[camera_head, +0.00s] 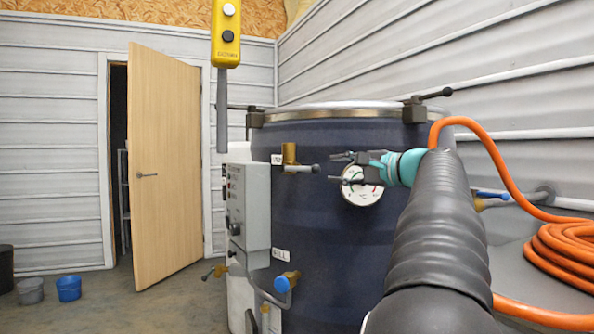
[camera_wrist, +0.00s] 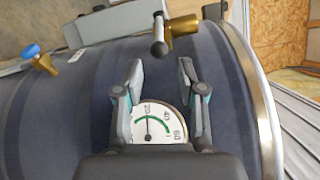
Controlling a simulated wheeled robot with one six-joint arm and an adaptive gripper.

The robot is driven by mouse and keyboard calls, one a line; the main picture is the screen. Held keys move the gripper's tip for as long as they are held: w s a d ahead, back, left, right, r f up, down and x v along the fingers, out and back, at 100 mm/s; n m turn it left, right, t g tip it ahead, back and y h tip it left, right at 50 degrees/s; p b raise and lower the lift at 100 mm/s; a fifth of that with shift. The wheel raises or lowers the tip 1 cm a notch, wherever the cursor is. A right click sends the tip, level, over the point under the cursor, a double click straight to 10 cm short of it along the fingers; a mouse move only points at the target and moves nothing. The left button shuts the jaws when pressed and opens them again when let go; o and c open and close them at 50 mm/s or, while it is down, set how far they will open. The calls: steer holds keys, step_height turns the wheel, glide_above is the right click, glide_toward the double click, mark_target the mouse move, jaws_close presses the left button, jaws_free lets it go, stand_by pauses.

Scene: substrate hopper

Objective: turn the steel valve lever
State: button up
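The steel valve lever (camera_head: 303,168) sticks out to the right from a brass valve (camera_head: 289,155) high on the front of the dark blue drum (camera_head: 330,230). In the wrist view the lever (camera_wrist: 159,36) shows end-on beside its brass body (camera_wrist: 184,27), ahead of the fingertips. My gripper (camera_head: 338,169) is open and empty, just right of the lever's free end and apart from it. In the wrist view the two fingers of my gripper (camera_wrist: 160,68) stand wide, with the lever beyond the gap between them.
A round gauge (camera_head: 362,187) sits on the drum behind and below my gripper. A grey control box (camera_head: 248,205) is left of the valve. A blue-handled valve (camera_head: 286,282) is lower down. A yellow pendant (camera_head: 226,35) hangs at upper left. An orange hose (camera_head: 565,255) lies right.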

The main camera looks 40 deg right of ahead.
mark_target(311, 169)
steer(key=w, duration=0.3)
steer(key=w+a+p, duration=0.1)
steer(key=w, duration=0.3)
steer(key=w+a, duration=0.1)
steer(key=w, duration=0.3)
steer(key=shift+w+f, duration=0.1)
steer(key=shift+f, duration=0.2)
jaws_close()
